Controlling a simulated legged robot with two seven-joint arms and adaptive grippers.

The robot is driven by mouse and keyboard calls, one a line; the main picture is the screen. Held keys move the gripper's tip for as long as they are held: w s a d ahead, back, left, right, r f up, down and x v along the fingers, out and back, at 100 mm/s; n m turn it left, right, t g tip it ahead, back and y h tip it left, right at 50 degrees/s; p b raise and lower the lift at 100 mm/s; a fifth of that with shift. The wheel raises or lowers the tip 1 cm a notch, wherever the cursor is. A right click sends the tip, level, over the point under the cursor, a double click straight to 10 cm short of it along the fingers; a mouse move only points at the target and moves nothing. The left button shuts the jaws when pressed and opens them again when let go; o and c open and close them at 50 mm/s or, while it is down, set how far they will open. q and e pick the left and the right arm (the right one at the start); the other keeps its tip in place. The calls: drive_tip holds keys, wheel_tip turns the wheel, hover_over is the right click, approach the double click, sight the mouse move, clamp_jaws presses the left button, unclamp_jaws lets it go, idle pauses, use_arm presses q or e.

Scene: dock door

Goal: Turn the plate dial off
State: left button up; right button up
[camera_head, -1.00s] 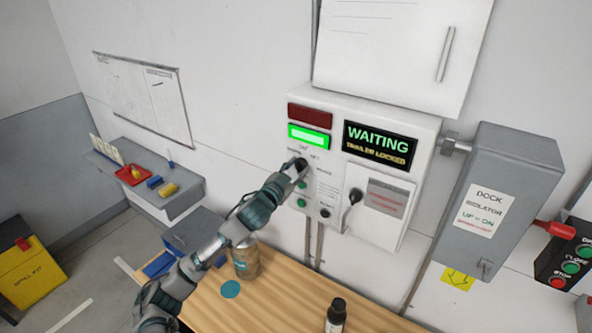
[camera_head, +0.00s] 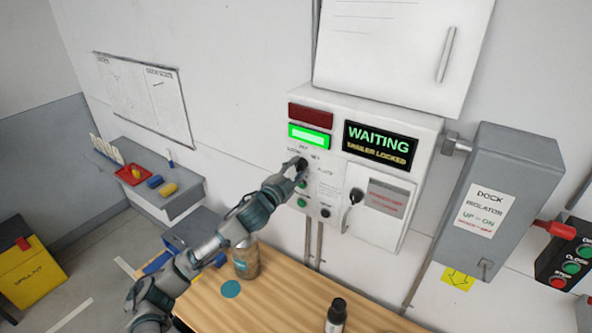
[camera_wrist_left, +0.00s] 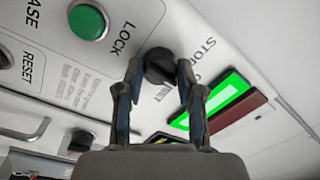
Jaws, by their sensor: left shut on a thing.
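The plate dial, a round black knob (camera_wrist_left: 158,66), sits on the white control panel (camera_head: 330,175) under the lit green lamp (camera_head: 309,137). In the left wrist view it lies between the two fingers of my left gripper (camera_wrist_left: 159,80), which is shut on it. In the head view my left gripper (camera_head: 298,168) reaches up to the panel from lower left and hides most of the dial. Labels surround the dial; which mark it points at I cannot tell. My right gripper is not in view.
A green button (camera_wrist_left: 88,22) sits close to the dial. A keyed switch (camera_head: 353,197) and a display reading WAITING (camera_head: 380,145) are to the right. A wooden table (camera_head: 275,295) below holds a jar (camera_head: 246,262) and a dark bottle (camera_head: 336,316). A grey isolator box (camera_head: 500,190) stands right.

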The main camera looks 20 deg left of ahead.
use_arm(q)
drive_tip(key=shift+f, duration=0.15)
drive_tip(key=o, duration=1.1)
drive_tip(key=shift+c, duration=0.2)
drive_tip(key=shift+o, duration=0.5)
drive_tip(key=shift+w, duration=0.25)
drive_tip(key=shift+s, duration=0.1)
drive_tip(key=shift+s+a, duration=0.1)
drive_tip(key=shift+s, duration=0.2)
drive_tip(key=s+a, duration=0.1)
drive_tip(key=s, duration=1)
drive_tip(key=shift+a+f, duration=0.15)
drive_tip(key=shift+f, duration=0.3)
